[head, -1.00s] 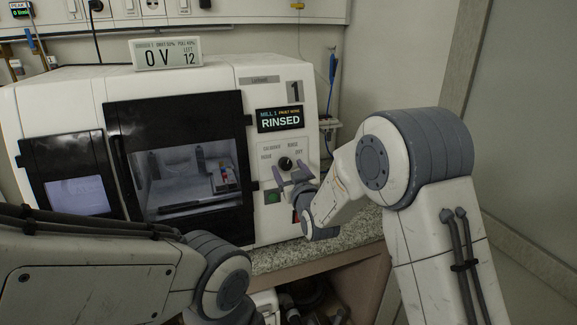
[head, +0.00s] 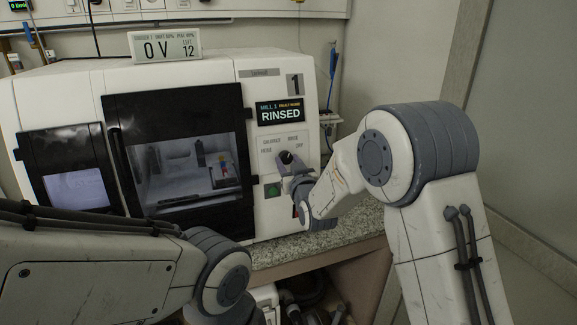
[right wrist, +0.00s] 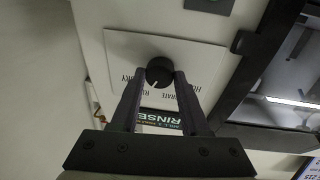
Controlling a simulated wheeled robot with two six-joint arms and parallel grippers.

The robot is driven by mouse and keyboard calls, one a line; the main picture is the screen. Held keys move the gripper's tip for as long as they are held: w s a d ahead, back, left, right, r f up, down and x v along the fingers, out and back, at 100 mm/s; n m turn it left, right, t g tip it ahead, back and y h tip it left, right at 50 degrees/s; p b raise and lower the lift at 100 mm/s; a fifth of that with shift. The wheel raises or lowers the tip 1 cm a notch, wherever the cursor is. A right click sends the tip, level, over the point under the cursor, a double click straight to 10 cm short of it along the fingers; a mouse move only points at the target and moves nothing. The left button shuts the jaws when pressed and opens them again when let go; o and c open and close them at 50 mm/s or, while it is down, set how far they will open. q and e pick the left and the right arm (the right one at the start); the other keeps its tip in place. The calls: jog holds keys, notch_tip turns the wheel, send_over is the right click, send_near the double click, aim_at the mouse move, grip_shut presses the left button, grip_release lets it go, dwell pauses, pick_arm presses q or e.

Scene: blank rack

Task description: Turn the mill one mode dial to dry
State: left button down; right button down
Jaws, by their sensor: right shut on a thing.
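The mill one mode dial (head: 286,157) is a round black knob on a pale panel on the front of the white mill. The labels around it read home, calibrate, rinse and dry, with dry at the right. In the right wrist view the dial (right wrist: 159,73) shows a white mark pointing towards rinse. My right gripper (head: 288,164) is shut on the dial, one finger on each side of it; its fingers also show in the right wrist view (right wrist: 160,84). My left gripper is out of view; only part of its arm shows.
The display (head: 281,111) above the dial reads mill 1, rinsed. A green button (head: 272,190) sits below the panel. The mill's dark-framed window door (head: 243,135) is left of the dial. A speckled counter (head: 345,232) runs below.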

jog(key=m+b, duration=0.3)
jog(key=m, duration=0.1)
jog(key=shift+f+h, duration=0.1)
jog(key=shift+h, duration=0.2)
jog(key=shift+r+m+g+h+b, duration=0.2)
jog(key=shift+m+g+h+b, duration=0.15)
jog(key=shift+m+b, duration=1.15)
jog(key=shift+m, duration=0.3)
jog(key=shift+c, duration=2)
grip_release()
jog(key=s+d+b, duration=0.1)
jog(key=s, duration=0.9)
jog(key=shift+s+d+r, duration=0.2)
jog(key=shift+d+r, duration=0.15)
jog(key=shift+r, duration=0.1)
